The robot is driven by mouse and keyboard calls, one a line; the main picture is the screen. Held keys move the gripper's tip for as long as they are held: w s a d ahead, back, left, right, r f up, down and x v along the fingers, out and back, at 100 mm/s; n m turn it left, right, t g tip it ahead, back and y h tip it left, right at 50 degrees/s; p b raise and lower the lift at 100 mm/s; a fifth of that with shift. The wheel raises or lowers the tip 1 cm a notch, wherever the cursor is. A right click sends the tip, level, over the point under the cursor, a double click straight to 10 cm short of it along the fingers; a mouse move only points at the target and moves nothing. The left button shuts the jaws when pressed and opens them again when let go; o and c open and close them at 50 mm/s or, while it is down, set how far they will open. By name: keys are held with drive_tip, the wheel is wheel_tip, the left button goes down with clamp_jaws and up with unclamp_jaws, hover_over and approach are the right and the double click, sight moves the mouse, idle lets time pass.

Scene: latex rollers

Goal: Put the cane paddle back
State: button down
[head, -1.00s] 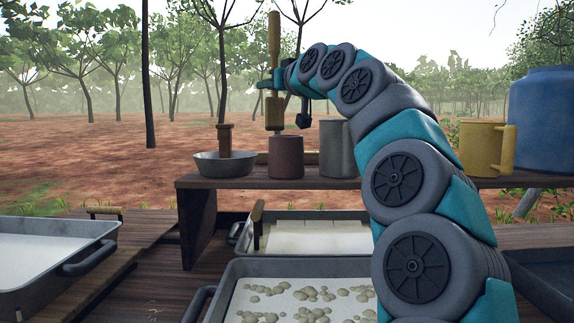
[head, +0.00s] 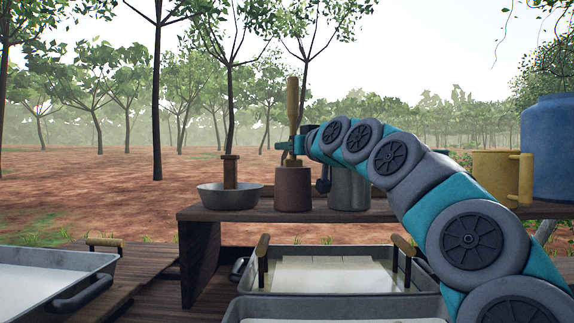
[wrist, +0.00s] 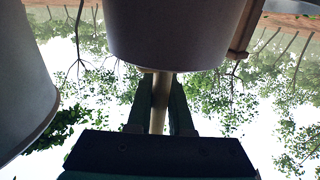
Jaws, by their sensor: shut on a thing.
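The cane paddle (head: 293,105) is a pale wooden stick standing nearly upright, with a slight tilt, at the brown cup (head: 293,188) on the shelf. Its lower end goes behind the cup's rim and is hidden, apparently inside. My gripper (head: 289,147) is shut on the paddle just above the cup. In the wrist view the paddle's shaft (wrist: 159,110) sits between my two dark fingers (wrist: 160,95), and the cup (wrist: 175,35) fills the upper middle, close to them.
A grey bowl (head: 215,198) with a brown wooden piece (head: 230,172) stands left of the cup. A grey mug (head: 348,188) is close on its right, partly behind my arm. A yellow mug (head: 495,175) and blue barrel (head: 548,145) stand further right. Trays (head: 340,252) lie below the shelf (head: 270,214).

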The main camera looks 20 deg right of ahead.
sight(287, 160)
drive_tip(key=shift+f+b, duration=0.5)
drive_tip(key=shift+f, duration=0.9)
drive_tip(key=shift+f, duration=0.1)
drive_tip(key=shift+f, duration=0.15)
drive_tip(key=c, duration=0.8)
unclamp_jaws()
drive_tip(key=shift+r, duration=0.3)
drive_tip(key=s, duration=0.4)
drive_tip(key=s+d+b, duration=0.1)
drive_tip(key=s, duration=0.6)
drive_tip(key=shift+s+d+f, duration=0.1)
drive_tip(key=shift+s+d, duration=0.3)
